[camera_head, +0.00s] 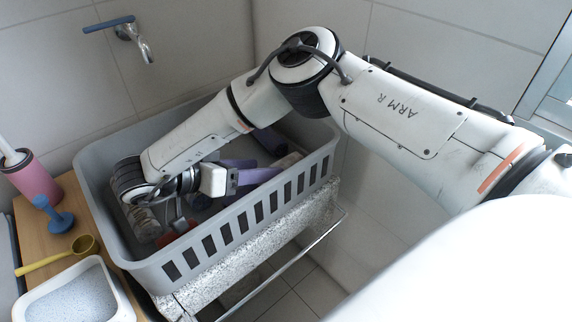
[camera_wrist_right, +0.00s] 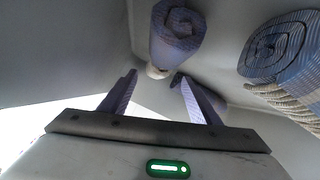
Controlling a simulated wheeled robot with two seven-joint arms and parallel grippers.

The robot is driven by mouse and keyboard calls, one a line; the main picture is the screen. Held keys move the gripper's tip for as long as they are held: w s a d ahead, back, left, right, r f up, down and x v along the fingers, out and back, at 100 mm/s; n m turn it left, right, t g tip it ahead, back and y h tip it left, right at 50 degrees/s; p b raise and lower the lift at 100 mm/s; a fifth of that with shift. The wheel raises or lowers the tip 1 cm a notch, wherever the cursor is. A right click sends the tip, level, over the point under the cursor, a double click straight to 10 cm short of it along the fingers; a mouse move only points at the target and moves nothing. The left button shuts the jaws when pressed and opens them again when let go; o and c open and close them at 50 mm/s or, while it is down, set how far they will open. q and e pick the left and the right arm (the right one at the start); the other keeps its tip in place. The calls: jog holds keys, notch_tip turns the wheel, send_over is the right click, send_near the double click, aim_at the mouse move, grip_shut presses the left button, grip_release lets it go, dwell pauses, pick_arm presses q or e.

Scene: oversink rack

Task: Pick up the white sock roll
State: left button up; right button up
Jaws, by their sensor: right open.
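My right gripper (camera_head: 262,169) reaches down into the grey basket, open and with nothing between its purple fingers. In the right wrist view the gripper (camera_wrist_right: 157,82) points toward a purple-blue rolled cloth (camera_wrist_right: 177,32). A small off-white piece (camera_wrist_right: 157,72) shows at the lower end of that roll, between the fingertips and beyond them. A cream ribbed piece (camera_wrist_right: 290,100) lies under a blue striped roll at the right. I cannot tell which pale piece is the white sock roll. In the head view a pale item (camera_head: 288,160) lies just past the fingers, partly hidden. My left gripper is not in view.
The grey slatted basket (camera_head: 223,238) has high walls close around my right arm. A dark purple roll (camera_head: 269,140) lies by its far wall. A clear jar (camera_head: 146,224) and a red item stand nearer. A pink holder (camera_head: 36,178) and yellow scoop (camera_head: 58,259) are outside, left.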

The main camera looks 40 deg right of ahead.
aim_at(280, 165)
jog(key=x, duration=0.6)
jog(key=shift+d+r+p, duration=0.1)
jog(key=shift+d+p, duration=0.2)
jog(key=shift+p, duration=0.1)
jog(key=shift+c, duration=0.3)
jog(key=c, duration=0.7)
